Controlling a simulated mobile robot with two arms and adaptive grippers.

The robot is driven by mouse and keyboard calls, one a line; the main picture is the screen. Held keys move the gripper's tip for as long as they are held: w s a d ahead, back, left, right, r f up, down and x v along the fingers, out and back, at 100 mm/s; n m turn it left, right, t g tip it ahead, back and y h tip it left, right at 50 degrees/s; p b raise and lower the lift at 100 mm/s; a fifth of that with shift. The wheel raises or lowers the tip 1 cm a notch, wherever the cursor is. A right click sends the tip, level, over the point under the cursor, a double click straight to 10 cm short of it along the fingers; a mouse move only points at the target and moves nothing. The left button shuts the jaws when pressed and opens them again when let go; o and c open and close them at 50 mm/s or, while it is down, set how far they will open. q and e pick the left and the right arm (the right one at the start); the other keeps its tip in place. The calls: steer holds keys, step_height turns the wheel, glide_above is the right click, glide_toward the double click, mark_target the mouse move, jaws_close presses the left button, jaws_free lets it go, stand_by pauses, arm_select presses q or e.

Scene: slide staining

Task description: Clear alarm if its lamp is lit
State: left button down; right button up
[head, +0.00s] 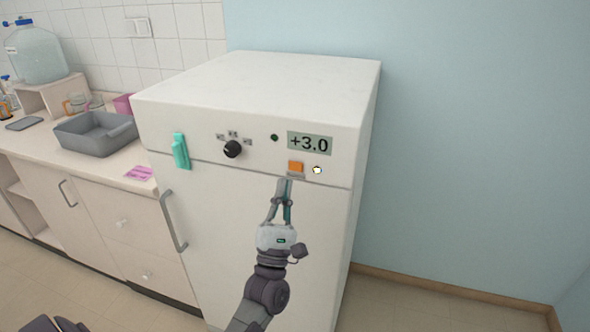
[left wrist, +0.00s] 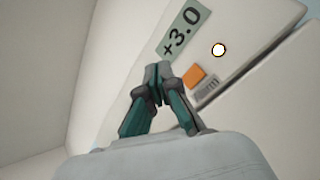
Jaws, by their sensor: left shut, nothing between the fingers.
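A white fridge-like cabinet (head: 240,95) has a front panel with an orange square button (head: 295,166) above a small grey label. In the left wrist view the orange button (left wrist: 194,77) sits beside a label (left wrist: 206,91) that seems to read "Alarm". A small round lamp (head: 317,170) right of the button is bright, pale yellow-white; it also glows in the left wrist view (left wrist: 218,50). The display (head: 310,143) reads +3.0. My left gripper (head: 285,181) is shut and empty, its tips just below the button in the head view; contact cannot be told. My right gripper is out of view.
The panel also has a black knob (head: 232,149), a dark green indicator (head: 274,137) and a teal item (head: 181,151) at left. A door handle (head: 173,222) sticks out. A counter with a grey tub (head: 95,134) stands left. Floor at right is clear.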

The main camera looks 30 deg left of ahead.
mark_target(295, 167)
arm_select(q)
steer(key=shift+w+a+b, duration=0.25)
steer(key=shift+w+b, duration=0.15)
steer(key=shift+w, duration=0.65)
steer(key=shift+w+a+b, duration=0.25)
steer(key=shift+w+b, duration=0.1)
steer(key=shift+w, duration=0.65)
steer(key=shift+w+a+b, duration=0.1)
steer(key=shift+w+b, duration=0.2)
steer(key=shift+w, duration=0.15)
steer(key=shift+w+b, duration=0.25)
steer(key=shift+b, duration=0.05)
stand_by(0.6)
steer(key=shift+s, duration=0.75)
